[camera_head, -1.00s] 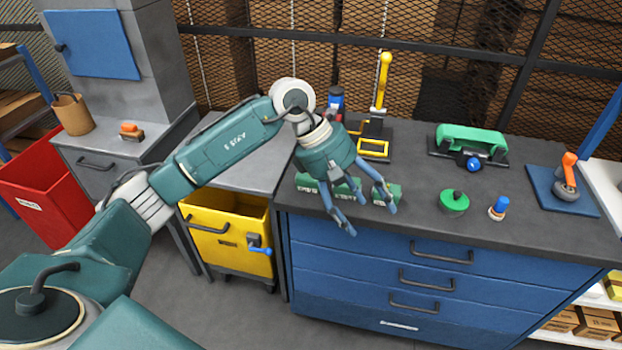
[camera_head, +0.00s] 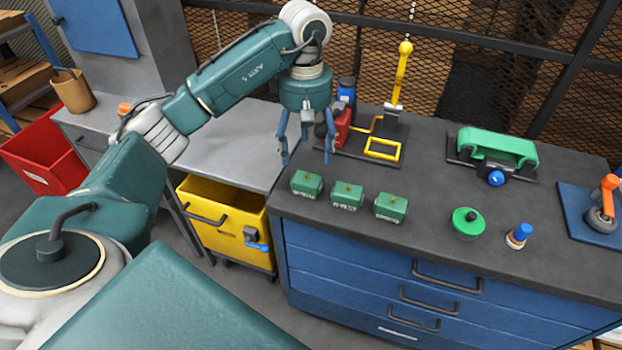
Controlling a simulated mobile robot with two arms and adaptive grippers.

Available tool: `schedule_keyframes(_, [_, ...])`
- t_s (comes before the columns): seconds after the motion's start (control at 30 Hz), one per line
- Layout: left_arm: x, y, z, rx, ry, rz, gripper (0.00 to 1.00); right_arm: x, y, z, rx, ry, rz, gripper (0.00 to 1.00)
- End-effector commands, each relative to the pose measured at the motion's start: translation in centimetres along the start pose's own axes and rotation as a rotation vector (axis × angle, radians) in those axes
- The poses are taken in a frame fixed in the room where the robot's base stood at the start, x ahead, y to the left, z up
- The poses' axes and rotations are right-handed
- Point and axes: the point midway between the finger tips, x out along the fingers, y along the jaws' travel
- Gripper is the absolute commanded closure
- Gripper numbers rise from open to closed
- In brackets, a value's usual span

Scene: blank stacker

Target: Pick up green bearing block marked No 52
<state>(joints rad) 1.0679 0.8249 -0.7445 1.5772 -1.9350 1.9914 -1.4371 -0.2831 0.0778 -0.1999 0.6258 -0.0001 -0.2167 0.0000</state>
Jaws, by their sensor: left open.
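Three green blocks stand in a row near the front left of the dark benchtop: a left block (camera_head: 307,185), a middle block (camera_head: 347,196) and a right block (camera_head: 390,207). The labels are too small to read, so I cannot tell which is No 52. My left gripper (camera_head: 306,158) is open and empty, its fingers pointing down. It shows just above and behind the left block in the picture, apart from it. My right gripper is not in view.
A red and yellow lever device (camera_head: 383,149) stands behind the blocks, close to my left gripper. A green-topped device (camera_head: 497,147), a round green knobbed part (camera_head: 466,224) and a blue-topped peg (camera_head: 519,236) are to the right. A yellow bin (camera_head: 222,233) stands left of the blue drawers.

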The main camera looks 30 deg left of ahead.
Motion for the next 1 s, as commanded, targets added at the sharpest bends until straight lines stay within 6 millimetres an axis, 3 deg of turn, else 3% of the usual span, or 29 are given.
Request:
schedule_keyframes(0.1, [2.0, -0.1, 0.1, 0.001, -0.003, -0.003, 0.29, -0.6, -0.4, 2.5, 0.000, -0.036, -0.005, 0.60])
schedule_keyframes(0.23, [3.4, 0.0, 0.1, 0.001, -0.002, -0.001, 0.29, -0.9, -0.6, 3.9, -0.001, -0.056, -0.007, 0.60])
schedule_keyframes(0.37, [4.1, -0.1, 0.2, 0.001, -0.002, 0.000, 0.29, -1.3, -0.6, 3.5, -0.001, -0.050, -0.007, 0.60])
schedule_keyframes(0.63, [7.6, -0.4, 0.6, 0.001, -0.004, -0.002, 0.29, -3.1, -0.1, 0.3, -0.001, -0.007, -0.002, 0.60])
schedule_keyframes(0.8, [8.9, -0.4, 0.5, 0.001, -0.002, 0.001, 0.29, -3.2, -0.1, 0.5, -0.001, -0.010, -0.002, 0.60])
schedule_keyframes(1.0, [9.0, -0.3, 0.5, 0.001, -0.001, 0.002, 0.29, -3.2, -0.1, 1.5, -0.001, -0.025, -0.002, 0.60])
